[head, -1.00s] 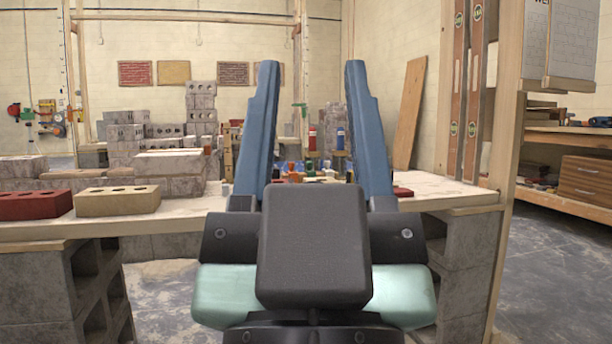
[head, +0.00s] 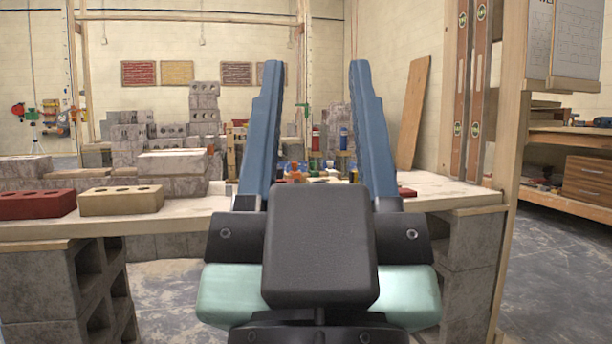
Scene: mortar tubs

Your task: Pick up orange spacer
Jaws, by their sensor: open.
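My gripper (head: 316,66) is open and empty. Its two long blue fingers point away from the camera, well apart, in the middle of the head view. Between them, on the bench beyond, is a cluster of small coloured pieces. A small orange piece (head: 295,167) shows there and may be the orange spacer; it is too small to make out its shape. The dark body of my gripper hides the bench in front of the cluster, and the fingers may cover some pieces.
The pale bench top (head: 190,215) rests on grey concrete blocks (head: 40,295). A tan brick (head: 121,200) and a red brick (head: 38,203) lie at its left front. Stacked grey blocks (head: 175,162) stand behind. A wooden post (head: 507,150) with levels rises at the right.

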